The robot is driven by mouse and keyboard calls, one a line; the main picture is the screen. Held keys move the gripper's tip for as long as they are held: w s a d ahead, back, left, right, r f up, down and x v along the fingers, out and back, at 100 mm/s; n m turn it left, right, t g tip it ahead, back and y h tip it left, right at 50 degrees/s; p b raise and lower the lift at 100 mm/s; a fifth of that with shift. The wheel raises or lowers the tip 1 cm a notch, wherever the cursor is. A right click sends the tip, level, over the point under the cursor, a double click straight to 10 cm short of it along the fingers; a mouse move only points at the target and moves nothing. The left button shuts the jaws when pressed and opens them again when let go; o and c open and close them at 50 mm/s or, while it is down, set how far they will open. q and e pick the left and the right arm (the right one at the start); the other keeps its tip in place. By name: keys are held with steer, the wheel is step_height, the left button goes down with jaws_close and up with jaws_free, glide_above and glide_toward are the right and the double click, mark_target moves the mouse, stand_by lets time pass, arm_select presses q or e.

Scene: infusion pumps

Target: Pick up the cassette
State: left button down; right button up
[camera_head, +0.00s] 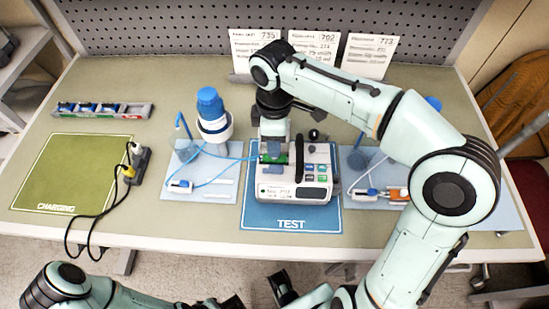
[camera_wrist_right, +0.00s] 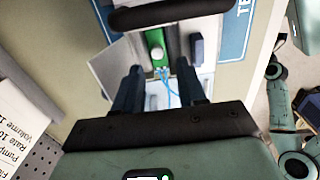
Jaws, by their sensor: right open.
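The pump (camera_head: 312,172) is a white device with a black handle, on the blue TEST mat. A green cassette (camera_wrist_right: 155,45) with a white round knob sits in the pump's opened bay, with thin blue tubing at its end. In the head view the cassette (camera_head: 272,158) shows as a small green patch, partly covered by my right gripper. My right gripper (camera_head: 272,148) is over the bay, open; its dark fingers (camera_wrist_right: 158,85) are on either side of the cassette's line, apart from it. My left arm is at the bottom edge; its jaws are not clear.
A blue-capped bottle (camera_head: 211,112) stands left of the pump, with blue tubing. A second set with orange parts (camera_head: 396,193) is on the right mat. A rack (camera_head: 100,109) is at the back left. A power strip (camera_head: 137,163) stands beside the empty green CHARGING mat (camera_head: 65,172).

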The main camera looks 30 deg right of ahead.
mark_target(283, 159)
step_height(283, 159, down, 6)
steer(key=shift+w+d+r+b, duration=0.15)
steer(key=shift+b, duration=0.25)
jaws_close()
